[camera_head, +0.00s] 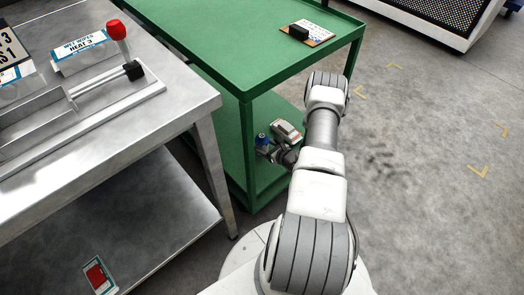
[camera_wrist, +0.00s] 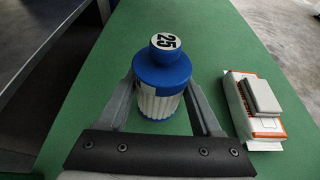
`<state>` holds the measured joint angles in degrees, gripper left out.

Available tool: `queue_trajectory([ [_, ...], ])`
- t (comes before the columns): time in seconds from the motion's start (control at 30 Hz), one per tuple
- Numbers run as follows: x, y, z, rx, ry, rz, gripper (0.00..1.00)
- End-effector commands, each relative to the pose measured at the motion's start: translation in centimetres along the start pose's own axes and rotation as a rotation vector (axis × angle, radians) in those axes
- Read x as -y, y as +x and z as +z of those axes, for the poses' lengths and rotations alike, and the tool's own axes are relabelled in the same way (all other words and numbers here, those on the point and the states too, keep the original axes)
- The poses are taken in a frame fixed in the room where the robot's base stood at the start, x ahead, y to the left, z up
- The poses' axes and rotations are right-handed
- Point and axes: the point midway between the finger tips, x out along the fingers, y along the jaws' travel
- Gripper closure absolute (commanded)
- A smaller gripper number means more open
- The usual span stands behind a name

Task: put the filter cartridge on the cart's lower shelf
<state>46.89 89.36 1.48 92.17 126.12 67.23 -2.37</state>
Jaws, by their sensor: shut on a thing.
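The filter cartridge (camera_wrist: 161,82) has a blue top with a knob marked 25 and a white pleated body. In the wrist view it stands upright between the two fingers of my gripper (camera_wrist: 163,104), which is shut on it. The cart's green lower shelf (camera_wrist: 80,135) lies beneath it; whether the cartridge's base touches the shelf is hidden. In the head view the blue top of the cartridge (camera_head: 262,141) shows small over the lower shelf (camera_head: 273,185), below the green upper shelf, with my gripper partly hidden by my arm.
A white and orange pack (camera_wrist: 254,108) lies on the lower shelf right of my gripper. A metal table (camera_head: 185,100) with a red-knobbed lever stands left. Shelf beyond the cartridge is clear.

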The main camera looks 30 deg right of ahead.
Motion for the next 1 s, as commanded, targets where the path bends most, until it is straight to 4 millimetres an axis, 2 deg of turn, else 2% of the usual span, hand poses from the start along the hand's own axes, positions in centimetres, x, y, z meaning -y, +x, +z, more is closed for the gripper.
queue_trajectory([
  [0.03,-0.1,0.5,-1.2,-0.001,0.001,0.001,0.99],
  [0.1,-0.1,0.9,-2.3,-0.002,0.001,0.002,0.99],
  [0.2,-0.1,1.2,-3.2,-0.002,0.001,0.001,0.99],
  [0.57,0.0,1.3,-3.3,-0.001,0.001,0.000,0.99],
  [0.6,0.0,1.3,-3.3,-0.001,0.001,0.000,0.31],
  [0.73,0.0,1.3,-3.2,-0.001,0.001,0.001,0.07],
  [0.77,0.0,1.3,-3.3,-0.001,0.001,0.001,0.04],
  [1.0,0.0,1.3,-3.2,-0.001,0.001,0.001,0.04],
])
